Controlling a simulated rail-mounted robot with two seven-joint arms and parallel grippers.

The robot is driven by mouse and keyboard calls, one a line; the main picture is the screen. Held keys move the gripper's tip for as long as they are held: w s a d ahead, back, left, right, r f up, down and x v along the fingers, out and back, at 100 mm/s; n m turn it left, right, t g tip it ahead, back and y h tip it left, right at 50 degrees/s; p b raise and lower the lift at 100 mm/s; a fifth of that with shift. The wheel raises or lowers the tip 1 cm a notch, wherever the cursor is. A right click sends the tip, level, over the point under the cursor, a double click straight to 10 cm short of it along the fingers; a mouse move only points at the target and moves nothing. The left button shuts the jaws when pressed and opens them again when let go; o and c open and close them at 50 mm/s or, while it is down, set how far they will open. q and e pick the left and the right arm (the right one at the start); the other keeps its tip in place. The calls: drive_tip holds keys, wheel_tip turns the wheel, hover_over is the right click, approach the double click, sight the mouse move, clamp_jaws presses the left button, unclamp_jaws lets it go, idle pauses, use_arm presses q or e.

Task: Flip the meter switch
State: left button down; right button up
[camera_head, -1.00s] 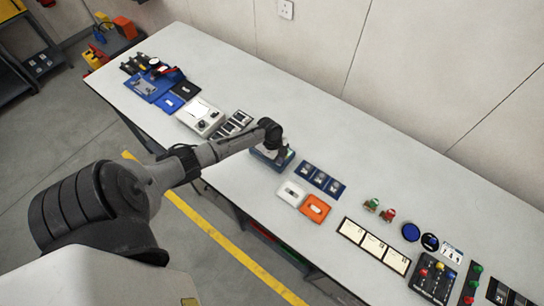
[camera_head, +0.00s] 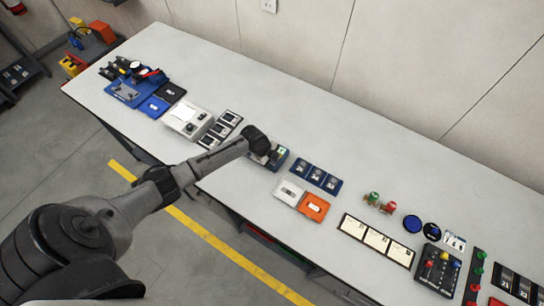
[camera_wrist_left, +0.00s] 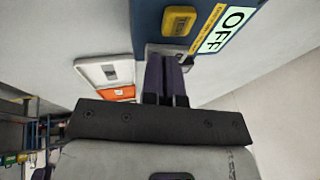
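The meter is a dark blue box with a lit panel (camera_head: 280,152) on the table, partly hidden behind my left arm's wrist. In the left wrist view the blue meter (camera_wrist_left: 147,18) fills the top, with a yellow rocker-like piece (camera_wrist_left: 179,21) and a pale display reading OFF (camera_wrist_left: 228,28). My left gripper (camera_wrist_left: 165,58) has its two dark fingers close together with nothing visible between them. Its fingertips are at the meter's near edge, over a grey part below the yellow piece; I cannot tell whether they touch. My right gripper is not in view.
White (camera_head: 289,192) and orange (camera_head: 314,207) switch boxes and a blue three-switch panel (camera_head: 316,176) lie right of the meter. A white box (camera_head: 187,118) and dark modules (camera_head: 220,130) lie left. The table (camera_head: 330,125) behind is clear up to the wall.

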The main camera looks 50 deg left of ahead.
use_arm(q)
drive_tip(key=shift+s+a+f, duration=0.1)
drive_tip(key=shift+a+f, duration=0.1)
drive_tip(key=shift+f, duration=0.4)
drive_tip(key=shift+w+a+b, duration=0.15)
drive_tip(key=shift+w+b, duration=0.1)
drive_tip(key=shift+b, duration=0.15)
drive_tip(key=r+p, duration=0.3)
drive_tip(key=r, duration=0.1)
drive_tip(key=r+p, duration=0.2)
drive_tip(key=shift+s+d+p, duration=0.2)
drive_tip(key=shift+d+p, duration=0.1)
drive_tip(key=shift+p, duration=0.05)
drive_tip(key=b+v, duration=0.1)
drive_tip(key=v, duration=0.8)
drive_tip(key=shift+a+r, duration=0.1)
drive_tip(key=shift+r, duration=0.05)
